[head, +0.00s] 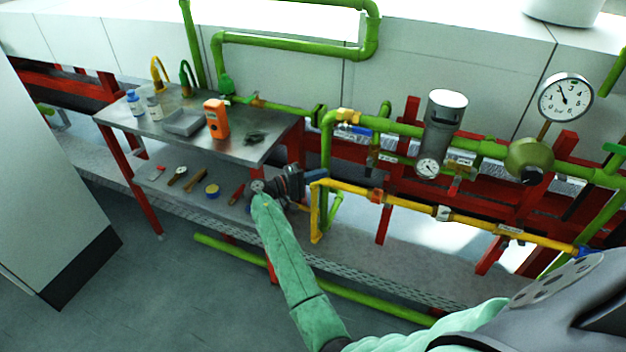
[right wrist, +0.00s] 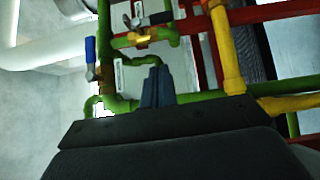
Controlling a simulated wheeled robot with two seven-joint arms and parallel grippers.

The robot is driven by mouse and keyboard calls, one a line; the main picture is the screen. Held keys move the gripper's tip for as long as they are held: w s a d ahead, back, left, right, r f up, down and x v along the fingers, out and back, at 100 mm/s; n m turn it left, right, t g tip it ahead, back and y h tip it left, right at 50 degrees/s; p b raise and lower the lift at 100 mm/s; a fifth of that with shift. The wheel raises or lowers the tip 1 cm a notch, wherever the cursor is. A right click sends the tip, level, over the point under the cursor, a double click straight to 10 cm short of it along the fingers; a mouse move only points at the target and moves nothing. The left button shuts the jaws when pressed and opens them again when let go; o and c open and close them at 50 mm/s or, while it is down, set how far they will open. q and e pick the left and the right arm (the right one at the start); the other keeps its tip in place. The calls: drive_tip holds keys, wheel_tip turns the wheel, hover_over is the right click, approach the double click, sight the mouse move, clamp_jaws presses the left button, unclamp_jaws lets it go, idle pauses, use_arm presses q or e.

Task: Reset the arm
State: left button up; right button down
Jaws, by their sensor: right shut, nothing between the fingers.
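My right arm, in a green sleeve, reaches from the bottom right of the head view toward the pipes. My right gripper (head: 318,174) is at its end, dark, beside the yellow pipe (head: 345,189) and the right end of the shelf unit. In the right wrist view the gripper's fingers (right wrist: 157,86) are together with nothing between them. Green and yellow pipes show behind them. Whether the gripper touches a pipe cannot be told. My left gripper is not in view.
A metal table (head: 262,146) with red legs holds bottles, a tray and an orange device (head: 216,118). Its lower shelf (head: 222,204) holds small tools. Green pipes, gauges (head: 565,97) and red frames fill the right. A white cabinet (head: 45,170) stands left. Grey floor is open in front.

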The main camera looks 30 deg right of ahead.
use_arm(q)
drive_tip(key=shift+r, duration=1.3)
use_arm(e)
drive_tip(key=shift+w+a, duration=0.1)
drive_tip(key=shift+a, duration=0.75)
